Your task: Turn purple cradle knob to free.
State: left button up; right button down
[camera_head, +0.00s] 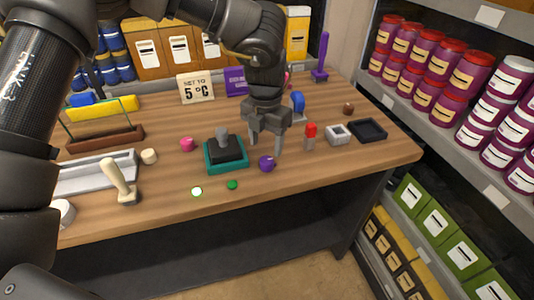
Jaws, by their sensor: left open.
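A small round purple knob (267,163) is near the front edge of the wooden table, right of a black block with a grey top on a teal base (226,155). My left gripper (265,147) points down, open, with its two fingers apart just behind and above the purple knob in the picture. Nothing shows between the fingers. I cannot tell whether a fingertip touches the knob, nor which way the knob is turned. My right gripper is not in view.
A red-topped piece (310,135), a grey square block (339,134) and a dark tray (368,130) stand to the right. A green button (232,184), a white button (196,191) and a cream-handled tool (120,182) are in front and left. Shelves with jars (447,90) rise at right.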

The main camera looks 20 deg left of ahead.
aim_at(267, 160)
pick_arm(q)
notch_tip(267, 160, down, 4)
jog(key=shift+d+r, duration=0.1)
jog(key=shift+f, duration=0.65)
jog(key=c, duration=1)
jog(key=shift+o, duration=0.2)
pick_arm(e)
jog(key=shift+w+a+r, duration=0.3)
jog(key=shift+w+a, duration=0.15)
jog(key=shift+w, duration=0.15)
